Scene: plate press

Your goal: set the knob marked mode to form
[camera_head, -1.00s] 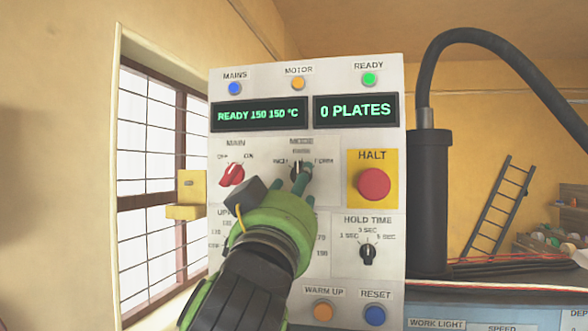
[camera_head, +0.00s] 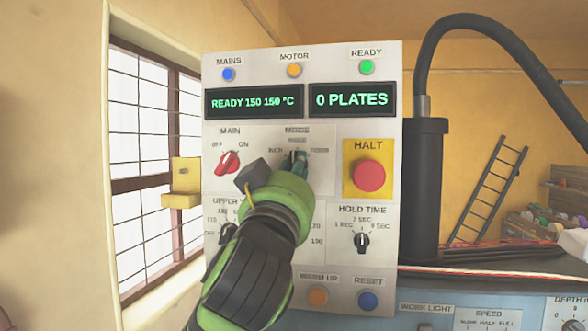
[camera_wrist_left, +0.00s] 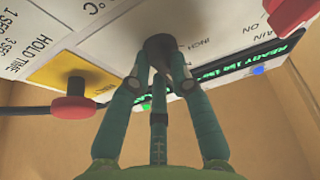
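The mode knob is black and sits on the white control panel (camera_head: 330,137) under a blurred label, with "INCH" to its left. In the head view my left gripper (camera_head: 297,160) is at the knob and covers most of it. In the left wrist view the dark round knob (camera_wrist_left: 160,44) is between the fingertips of my left gripper (camera_wrist_left: 159,62). The fingers close in around it and appear to touch it. The knob's pointer direction is hidden, and the label to its right is too blurred to read. My right gripper is not in view.
The red HALT button (camera_head: 369,176) is right of the mode knob. The red main knob (camera_head: 228,162) is to its left, and the hold time knob (camera_head: 362,242) is below right. A yellow box (camera_head: 183,183) sticks out at the panel's left edge.

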